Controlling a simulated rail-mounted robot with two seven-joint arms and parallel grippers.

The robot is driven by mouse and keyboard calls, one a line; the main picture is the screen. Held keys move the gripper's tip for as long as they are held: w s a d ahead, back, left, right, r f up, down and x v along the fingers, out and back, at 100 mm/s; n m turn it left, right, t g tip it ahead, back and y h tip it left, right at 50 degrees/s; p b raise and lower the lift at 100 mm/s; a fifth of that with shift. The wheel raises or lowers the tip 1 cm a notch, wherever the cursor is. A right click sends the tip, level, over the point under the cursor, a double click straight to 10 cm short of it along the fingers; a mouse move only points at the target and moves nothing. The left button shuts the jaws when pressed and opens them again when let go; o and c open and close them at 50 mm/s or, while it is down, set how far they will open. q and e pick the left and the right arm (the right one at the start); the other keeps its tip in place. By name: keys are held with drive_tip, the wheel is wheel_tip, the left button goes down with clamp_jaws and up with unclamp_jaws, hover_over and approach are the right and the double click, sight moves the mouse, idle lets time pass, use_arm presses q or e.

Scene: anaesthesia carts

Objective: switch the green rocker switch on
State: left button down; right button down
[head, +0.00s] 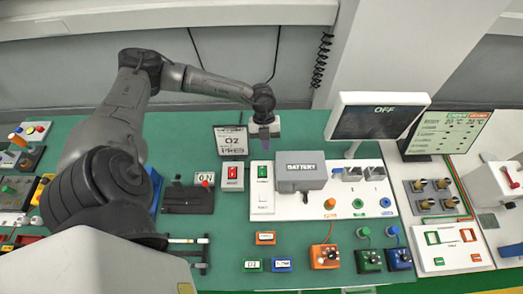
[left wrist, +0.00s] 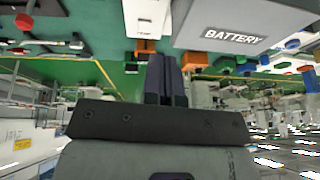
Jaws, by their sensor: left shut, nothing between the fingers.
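The green rocker switch (head: 262,172) sits at the top of a white plate (head: 262,204), left of the grey battery box (head: 300,170). My left gripper (head: 264,143) is shut and empty, pointing down just beyond the switch in the head view; I see no clear contact. In the left wrist view its closed fingers (left wrist: 165,75) point toward a white block, probably the switch plate (left wrist: 147,18); the green rocker cannot be made out there. My right gripper is not in view.
A red switch (head: 232,173) stands close on the left. The battery box also shows in the left wrist view (left wrist: 238,28). Coloured knob boxes (head: 325,256) and small labelled blocks (head: 265,238) lie nearer the front.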

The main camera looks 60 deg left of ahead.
use_arm(q)
drive_tip(key=w+d+r+t+h, duration=0.15)
drive_tip(key=d+h, duration=0.25)
drive_tip(key=d, duration=0.5)
drive_tip(key=w+d+t+h, duration=0.1)
drive_tip(key=d+t+h, duration=0.2)
drive_tip(key=d, duration=0.5)
drive_tip(key=w+d+r+n+t+y, duration=0.1)
drive_tip(key=w+d+r+n+t, duration=0.3)
drive_tip(key=d+r+n+t, duration=0.5)
drive_tip(key=s+a+f+n+y, duration=0.7)
drive_tip(key=f+n+y, duration=0.2)
drive_tip(key=n+y, duration=0.2)
drive_tip(key=s+f+g, duration=0.2)
drive_tip(key=s+g, duration=0.1)
drive_tip(key=s, duration=0.1)
drive_tip(key=s+d+f+g, duration=0.1)
drive_tip(key=s+g, duration=0.1)
drive_tip(key=s, duration=0.3)
drive_tip(key=s+f+n+g, duration=0.1)
drive_tip(key=s+f+g, duration=0.1)
drive_tip(key=s, duration=0.3)
drive_tip(key=shift+s+d+f+g+h, duration=0.15)
drive_tip(key=shift+d+f+g+h, duration=0.2)
drive_tip(key=shift+g, duration=0.5)
